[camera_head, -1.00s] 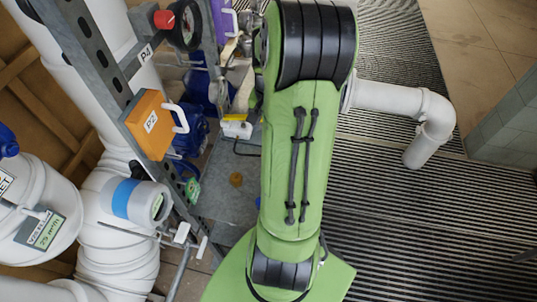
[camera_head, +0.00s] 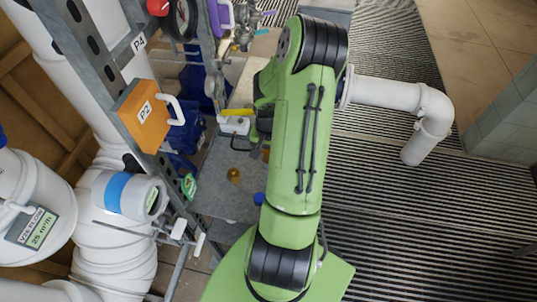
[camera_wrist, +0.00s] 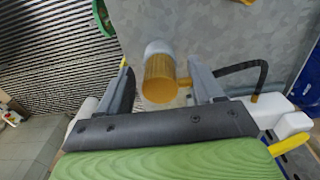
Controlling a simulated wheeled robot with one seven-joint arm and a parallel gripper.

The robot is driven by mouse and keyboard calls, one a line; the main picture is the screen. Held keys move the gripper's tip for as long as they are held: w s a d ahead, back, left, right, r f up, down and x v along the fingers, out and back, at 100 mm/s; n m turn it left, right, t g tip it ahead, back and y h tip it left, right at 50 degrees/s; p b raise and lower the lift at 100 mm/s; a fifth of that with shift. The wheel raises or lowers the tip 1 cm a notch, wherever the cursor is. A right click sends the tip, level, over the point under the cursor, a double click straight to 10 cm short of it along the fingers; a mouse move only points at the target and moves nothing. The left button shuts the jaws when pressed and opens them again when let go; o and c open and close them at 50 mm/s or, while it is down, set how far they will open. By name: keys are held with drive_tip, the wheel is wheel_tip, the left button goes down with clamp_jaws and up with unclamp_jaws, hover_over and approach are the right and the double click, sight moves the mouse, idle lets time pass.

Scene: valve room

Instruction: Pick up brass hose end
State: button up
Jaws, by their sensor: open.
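The brass hose end (camera_head: 234,175) stands on a grey metal plate (camera_head: 212,197) left of my arm in the head view. In the wrist view the brass hose end (camera_wrist: 160,80) is a golden cylinder with a pale grey far part and a small stub on its right side. My gripper (camera_wrist: 163,70) is open, and the hose end shows between its two fingers in that view. I cannot tell how far it lies beyond the fingertips, and no contact is visible. In the head view the fingers are mostly hidden by my arm.
A white device with a yellow handle (camera_head: 235,124) and a black hose (camera_wrist: 250,70) lie close beside the gripper. A green ring (camera_head: 189,185) and a blue cap (camera_head: 259,198) are near the plate. An orange P2 box (camera_head: 147,116) hangs on the metal frame at left.

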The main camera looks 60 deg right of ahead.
sight(269, 151)
drive_tip(key=c, duration=1)
wheel_tip(269, 151, up, 10)
drive_tip(key=shift+r+p, duration=0.1)
drive_tip(key=shift+p, duration=0.6)
drive_tip(key=shift+c, duration=0.2)
drive_tip(key=o, duration=0.4)
drive_tip(key=shift+c, duration=0.2)
drive_tip(key=c, duration=0.3)
